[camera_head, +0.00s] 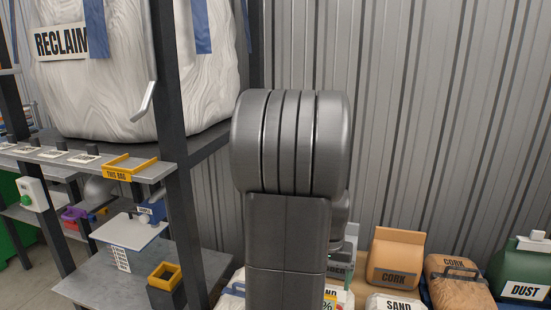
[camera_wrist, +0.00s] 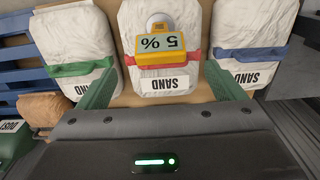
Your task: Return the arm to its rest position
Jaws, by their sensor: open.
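My gripper (camera_wrist: 161,70) shows in the wrist view with its two green fingers spread wide and nothing between them that I can see held. Beyond the fingers lies a white sand bag (camera_wrist: 138,20) with a red strap, and a yellow meter (camera_wrist: 155,57) reading 5 % sits on it. In the head view my dark grey arm fills the middle and hides my gripper. Part of the yellow meter (camera_head: 329,302) shows low beside the arm. How far the fingers are from the bag is hard to tell.
Sand bags with a green strap (camera_wrist: 68,35) and a blue strap (camera_wrist: 245,35) flank the middle bag. In the head view a cork bag (camera_head: 395,262) and a green dust container (camera_head: 524,268) stand right. A metal rack (camera_head: 178,200) with a large reclaim bag (camera_head: 110,90) stands left.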

